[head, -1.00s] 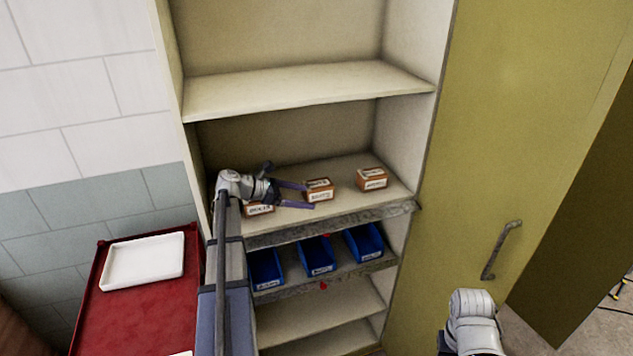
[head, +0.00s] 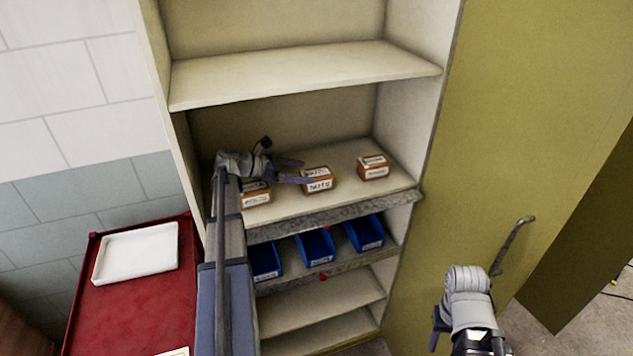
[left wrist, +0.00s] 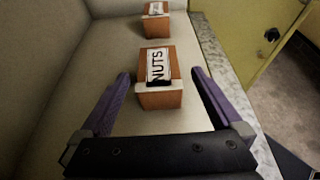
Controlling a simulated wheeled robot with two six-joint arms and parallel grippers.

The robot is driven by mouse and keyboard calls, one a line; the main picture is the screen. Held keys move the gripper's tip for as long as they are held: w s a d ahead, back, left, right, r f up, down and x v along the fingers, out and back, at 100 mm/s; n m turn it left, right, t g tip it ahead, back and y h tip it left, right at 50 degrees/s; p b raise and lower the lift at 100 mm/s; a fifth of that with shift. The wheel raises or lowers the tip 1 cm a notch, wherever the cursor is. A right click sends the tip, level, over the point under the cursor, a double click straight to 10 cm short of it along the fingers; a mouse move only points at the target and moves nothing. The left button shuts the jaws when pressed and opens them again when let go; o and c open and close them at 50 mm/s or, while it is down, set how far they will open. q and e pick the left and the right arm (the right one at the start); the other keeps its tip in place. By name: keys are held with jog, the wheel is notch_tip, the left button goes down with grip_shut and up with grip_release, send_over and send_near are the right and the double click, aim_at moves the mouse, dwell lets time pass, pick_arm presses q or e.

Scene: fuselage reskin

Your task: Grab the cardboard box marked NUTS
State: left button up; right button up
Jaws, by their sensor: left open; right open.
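The orange-brown cardboard box marked NUTS (head: 318,181) sits on the middle shelf of the cabinet, between two similar boxes. It also shows in the left wrist view (left wrist: 161,92), its white NUTS label facing up. My left gripper (head: 291,172) is open, and its purple fingers point at the box. In the left wrist view the fingers (left wrist: 160,90) lie to either side of the box's near end, with gaps on both sides. My right gripper (head: 468,345) is at the lower right, in front of the cabinet door, away from the shelf; its fingers are mostly hidden.
A second box (head: 374,167) stands to the right on the same shelf, and a third (head: 256,193) is partly behind my left arm. Blue bins (head: 315,246) sit one shelf below. A red cart (head: 130,310) with a white tray (head: 137,252) stands left. The door (head: 530,120) is open.

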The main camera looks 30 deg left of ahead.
aim_at(316, 173)
pick_arm(q)
jog(key=shift+w+d+f, duration=0.15)
jog(key=shift+w, duration=0.15)
jog(key=shift+w+d+f+b, duration=0.3)
jog(key=shift+w+d, duration=0.05)
jog(key=b+x, duration=0.1)
jog(key=x, duration=0.3)
jog(key=shift+w+a, duration=0.1)
jog(key=shift+w, duration=0.05)
jog(key=shift+r, duration=0.15)
grip_shut()
